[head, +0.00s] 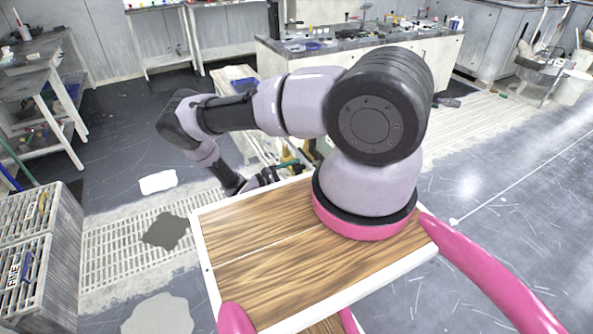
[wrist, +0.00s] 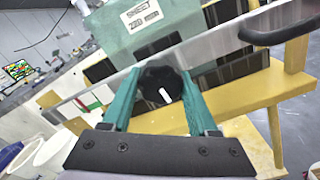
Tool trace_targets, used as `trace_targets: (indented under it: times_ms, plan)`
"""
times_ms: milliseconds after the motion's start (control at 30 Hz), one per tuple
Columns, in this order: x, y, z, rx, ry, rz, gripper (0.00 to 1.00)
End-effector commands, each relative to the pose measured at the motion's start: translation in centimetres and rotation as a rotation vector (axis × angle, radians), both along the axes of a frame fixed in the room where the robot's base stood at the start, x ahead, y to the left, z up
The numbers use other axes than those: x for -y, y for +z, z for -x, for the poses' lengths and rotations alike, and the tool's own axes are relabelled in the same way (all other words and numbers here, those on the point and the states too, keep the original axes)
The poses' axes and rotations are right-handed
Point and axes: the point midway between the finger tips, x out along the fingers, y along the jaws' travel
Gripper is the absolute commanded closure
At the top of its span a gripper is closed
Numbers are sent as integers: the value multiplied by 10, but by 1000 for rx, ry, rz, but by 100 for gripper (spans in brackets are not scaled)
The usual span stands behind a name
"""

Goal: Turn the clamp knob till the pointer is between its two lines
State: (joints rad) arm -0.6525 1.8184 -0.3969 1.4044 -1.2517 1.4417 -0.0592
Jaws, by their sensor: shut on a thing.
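The clamp knob (wrist: 152,77) is black and lobed, in the middle of the wrist view. Its white pointer (wrist: 165,95) is a short bar below and right of the knob's centre, slanting down to the right. My gripper (wrist: 160,73) has teal fingers, one on each side of the knob, shut on it. I cannot make out the two lines around the knob. In the head view my gripper (head: 262,179) is small and low beyond the wooden top, and the knob cannot be told apart there.
A green box with a printed label (wrist: 143,17) stands behind the knob on a steel bar. A black handle (wrist: 277,30) is at upper right, over a yellow frame (wrist: 255,85). White buckets (wrist: 58,150) are at lower left. A wooden top (head: 265,270) lies in front of me.

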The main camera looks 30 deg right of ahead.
Motion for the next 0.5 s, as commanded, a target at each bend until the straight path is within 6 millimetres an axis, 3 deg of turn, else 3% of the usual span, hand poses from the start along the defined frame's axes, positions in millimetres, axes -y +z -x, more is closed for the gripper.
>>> trace_targets:
  times_ms: [500]
  plan:
    - [0,0,0,139,1,-6,96]
